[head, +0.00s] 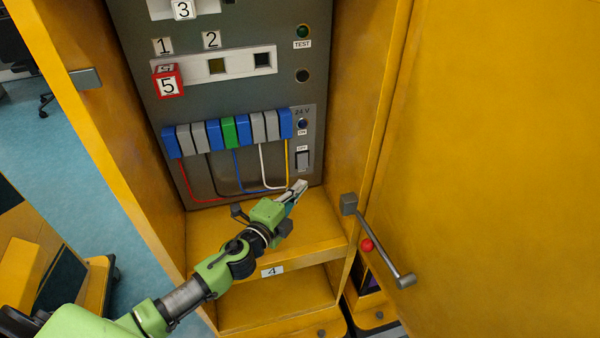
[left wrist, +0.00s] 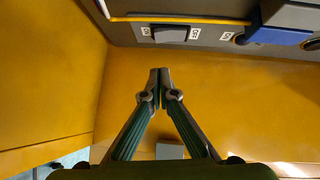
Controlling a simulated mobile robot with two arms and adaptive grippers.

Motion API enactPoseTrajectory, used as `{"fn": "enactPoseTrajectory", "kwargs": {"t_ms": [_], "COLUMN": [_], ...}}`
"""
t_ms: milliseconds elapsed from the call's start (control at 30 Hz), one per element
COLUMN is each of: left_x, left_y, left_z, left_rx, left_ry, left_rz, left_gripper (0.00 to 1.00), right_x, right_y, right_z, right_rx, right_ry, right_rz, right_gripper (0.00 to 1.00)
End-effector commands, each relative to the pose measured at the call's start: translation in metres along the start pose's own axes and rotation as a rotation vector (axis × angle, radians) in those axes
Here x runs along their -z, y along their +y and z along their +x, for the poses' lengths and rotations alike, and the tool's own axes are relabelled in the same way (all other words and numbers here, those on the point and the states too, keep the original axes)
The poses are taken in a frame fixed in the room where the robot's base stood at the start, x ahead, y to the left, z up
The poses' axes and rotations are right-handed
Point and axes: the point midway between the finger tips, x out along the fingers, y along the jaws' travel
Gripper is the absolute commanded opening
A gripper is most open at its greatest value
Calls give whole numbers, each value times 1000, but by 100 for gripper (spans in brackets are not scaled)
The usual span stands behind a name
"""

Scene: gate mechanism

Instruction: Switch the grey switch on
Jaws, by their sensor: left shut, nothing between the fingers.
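The grey switch (head: 302,160) is a small rocker at the lower right of the grey panel, under the 24 V mark, with a small white label above and below it. It also shows at the top of the left wrist view (left wrist: 170,34), between two labels. Its on or off position is too small to tell. My left gripper (head: 300,187) is just below the switch, in front of the panel's lower edge. Its fingertips meet in the left wrist view (left wrist: 160,74); it is shut, empty and apart from the switch. My right gripper is out of view.
A row of blue, grey and green blocks (head: 229,131) with coloured wires sits left of the switch. The yellow cabinet's side wall (head: 350,120) is close on the right. A yellow shelf (head: 310,240) lies below my gripper. An open door with a handle (head: 378,243) stands right.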

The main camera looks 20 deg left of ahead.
Motion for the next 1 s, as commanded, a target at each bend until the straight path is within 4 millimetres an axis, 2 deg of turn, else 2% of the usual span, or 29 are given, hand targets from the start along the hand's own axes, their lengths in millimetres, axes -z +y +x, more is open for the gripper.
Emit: {"fn": "enactPoseTrajectory", "kwargs": {"t_ms": [33, 167, 333, 500, 833, 1000], "left_x": [1, 0, -19, -27, -28, -34], "left_y": [-2, -1, 0, 0, 0, 4], "left_z": [11, 33, 48, 56, 56, 62], "left_rx": [2, 1, 0, -1, -1, 0], "left_ry": [1, -1, 0, 1, 1, 0], "left_rz": [-1, -1, 0, 0, -1, -1], "left_gripper": [0, 0, 0, 0, 0, 0], "right_x": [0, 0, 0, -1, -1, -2], "right_y": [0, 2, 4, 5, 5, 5], "right_z": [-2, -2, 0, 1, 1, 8], "right_rx": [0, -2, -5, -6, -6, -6], "right_ry": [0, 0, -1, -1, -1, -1], "right_rz": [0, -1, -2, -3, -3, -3], "right_gripper": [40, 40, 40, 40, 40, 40]}}
